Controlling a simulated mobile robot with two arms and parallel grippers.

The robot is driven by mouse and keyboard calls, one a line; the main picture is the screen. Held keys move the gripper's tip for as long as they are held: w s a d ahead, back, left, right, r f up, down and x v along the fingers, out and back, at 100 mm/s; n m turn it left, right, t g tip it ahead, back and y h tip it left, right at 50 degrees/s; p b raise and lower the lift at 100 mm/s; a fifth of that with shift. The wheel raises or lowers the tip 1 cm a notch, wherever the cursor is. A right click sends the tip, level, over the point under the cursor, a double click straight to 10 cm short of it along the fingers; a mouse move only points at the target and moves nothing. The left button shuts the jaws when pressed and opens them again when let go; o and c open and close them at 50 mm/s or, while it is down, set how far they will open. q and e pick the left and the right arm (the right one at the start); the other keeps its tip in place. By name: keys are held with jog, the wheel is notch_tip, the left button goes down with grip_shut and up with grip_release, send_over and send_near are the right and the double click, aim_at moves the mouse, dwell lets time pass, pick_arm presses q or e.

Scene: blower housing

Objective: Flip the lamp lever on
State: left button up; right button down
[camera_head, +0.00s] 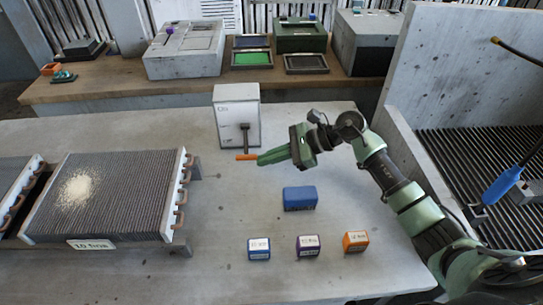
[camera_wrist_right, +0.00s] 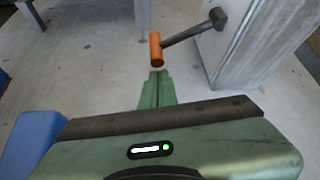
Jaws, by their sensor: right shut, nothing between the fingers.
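The lamp switch box (camera_head: 231,103) is a pale upright box on the bench, with "On" lettered near its top. Its dark lever (camera_head: 245,135) points downward and ends in an orange handle (camera_head: 246,157). In the right wrist view the orange handle (camera_wrist_right: 156,49) stands on the dark lever arm (camera_wrist_right: 188,33), just beyond my fingertips. My right gripper (camera_head: 261,160) is shut and empty, its green fingers pointing at the handle from the right. In the right wrist view the fingertips (camera_wrist_right: 156,75) lie close below the handle; I cannot tell whether they touch. My left gripper is not in view.
A finned coil block (camera_head: 115,190) lies at left. A walled grate (camera_head: 480,160) is at right. Bench between coil and blocks is clear.

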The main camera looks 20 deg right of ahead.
jog(key=shift+s+r+m+g, duration=0.25)
jog(key=shift+r+m+g, duration=0.05)
jog(key=shift+r, duration=0.1)
dwell(0.3)
jog(key=shift+s+r+m+g+y, duration=0.2)
jog(key=shift+r+m+g+y, duration=0.1)
jog(key=shift+r+m, duration=0.15)
jog(key=shift+s+a+r+m+g+b, duration=0.1)
jog(key=shift+s+r+m+g+b, duration=0.05)
jog(key=shift+r+m+g, duration=0.3)
jog(key=shift+s+a+r+m+g+b, duration=0.1)
jog(key=shift+r+m+g+b, duration=0.1)
jog(key=shift+r+g, duration=0.35)
jog(key=shift+w+d+r+m+g+y+b, duration=0.1)
jog(key=shift+r+m+g+y+b, duration=0.4)
jog(key=shift+r, duration=0.45)
jog(key=shift+w+r+m+g+y+b, duration=0.1)
jog(key=shift+r+m+g+y+b, duration=0.25)
jog(key=shift+r+m, duration=0.5)
jog(key=shift+w+d+r+m+g+y+b, duration=0.1)
jog(key=shift+r+m+g+y+b, duration=0.3)
jog(key=shift+r, duration=0.65)
jog(key=shift+r, duration=0.15)
jog(key=shift+w, duration=0.1)
